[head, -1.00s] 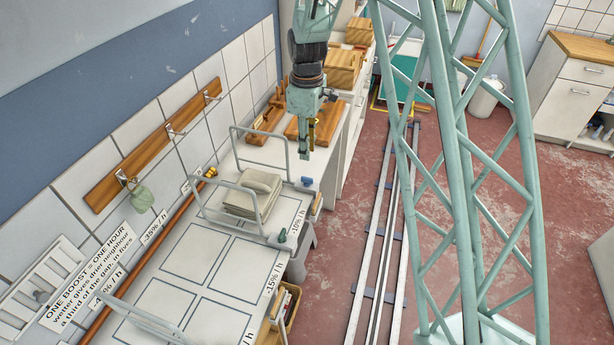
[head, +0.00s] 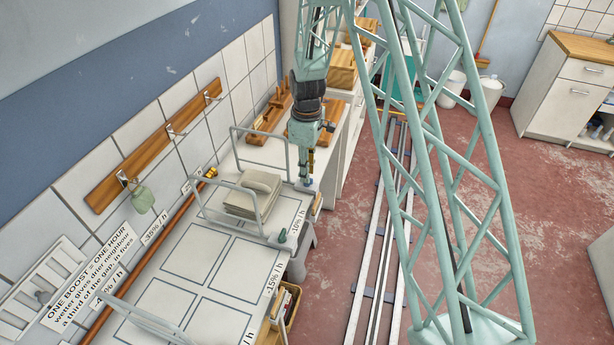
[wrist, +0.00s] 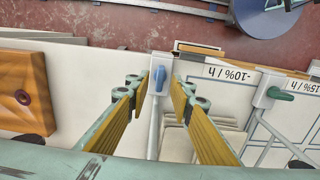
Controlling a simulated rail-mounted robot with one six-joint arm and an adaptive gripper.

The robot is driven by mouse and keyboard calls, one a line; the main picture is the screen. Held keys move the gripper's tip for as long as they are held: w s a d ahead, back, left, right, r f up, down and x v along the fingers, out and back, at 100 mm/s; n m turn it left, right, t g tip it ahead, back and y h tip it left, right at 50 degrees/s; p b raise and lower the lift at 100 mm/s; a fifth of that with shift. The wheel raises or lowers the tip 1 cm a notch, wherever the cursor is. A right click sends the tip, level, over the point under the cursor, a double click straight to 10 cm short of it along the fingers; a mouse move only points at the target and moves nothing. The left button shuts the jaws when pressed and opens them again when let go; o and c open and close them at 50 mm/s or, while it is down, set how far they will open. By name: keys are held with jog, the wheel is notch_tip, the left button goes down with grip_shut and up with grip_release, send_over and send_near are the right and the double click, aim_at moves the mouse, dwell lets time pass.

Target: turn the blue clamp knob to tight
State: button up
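The blue clamp knob (wrist: 160,77) sits on a small white block at the table's edge, near the middle of the wrist view. Its narrow handle points roughly up and down in that picture. My gripper (wrist: 159,90) is open, with one yellow-padded finger on each side of the knob and a gap on both sides. In the head view my gripper (head: 306,172) points straight down over the blue knob (head: 309,182), which is partly covered by it. I cannot tell from these views how far the fingertips reach down beside the knob.
A green knob (head: 282,237) sits farther along the same table edge; it also shows in the wrist view (wrist: 281,94). Wire rails (head: 203,207) stand beside a stack of folded cloths (head: 262,181). Wooden pieces (head: 268,122) lie behind my gripper. Floor rails (head: 375,250) run alongside.

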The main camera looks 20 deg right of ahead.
jog(key=shift+f, duration=1.15)
jog(key=shift+c, duration=0.5)
grip_shut()
